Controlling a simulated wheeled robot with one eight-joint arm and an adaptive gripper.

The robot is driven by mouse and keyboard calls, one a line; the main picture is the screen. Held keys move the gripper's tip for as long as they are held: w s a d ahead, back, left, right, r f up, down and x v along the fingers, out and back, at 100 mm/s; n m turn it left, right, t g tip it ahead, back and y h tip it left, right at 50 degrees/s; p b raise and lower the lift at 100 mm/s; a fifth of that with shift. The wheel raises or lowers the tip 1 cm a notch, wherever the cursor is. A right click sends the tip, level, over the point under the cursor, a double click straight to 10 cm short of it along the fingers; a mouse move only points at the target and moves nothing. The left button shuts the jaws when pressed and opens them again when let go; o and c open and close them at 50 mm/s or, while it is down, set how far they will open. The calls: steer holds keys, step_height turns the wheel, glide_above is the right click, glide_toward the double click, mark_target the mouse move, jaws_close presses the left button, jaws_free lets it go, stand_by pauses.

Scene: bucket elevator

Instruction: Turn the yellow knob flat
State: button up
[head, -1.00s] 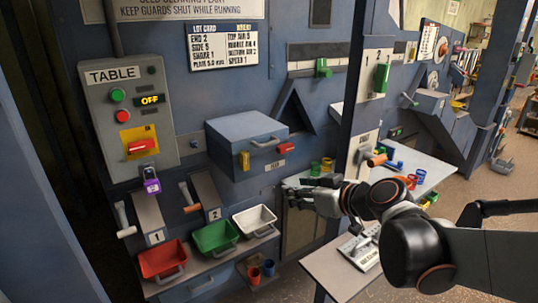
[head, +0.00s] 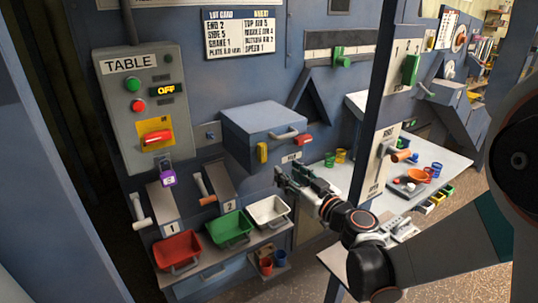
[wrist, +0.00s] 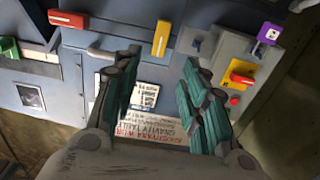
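The yellow knob (head: 262,153) is a small upright bar on the left of the front of a blue-grey box (head: 250,122). It also shows in the wrist view (wrist: 161,38), standing upright above the gap between my fingers. A red knob (head: 305,141) lies flat to its right on the same box, and shows at the upper left in the wrist view (wrist: 68,18). My gripper (head: 284,179) is open and empty, below and to the right of the yellow knob, apart from it. In the wrist view its two teal-padded fingers (wrist: 158,88) are spread wide.
Red, green (head: 231,229) and white (head: 267,211) trays sit below. A dark post (head: 382,95) and a lever-topped table (head: 425,200) stand right.

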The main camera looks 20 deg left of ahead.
mark_target(265, 153)
steer(key=b+x, duration=0.2)
steer(key=x, duration=1)
steer(key=shift+w+a, duration=0.15)
steer(key=shift+a, duration=0.1)
jaws_close()
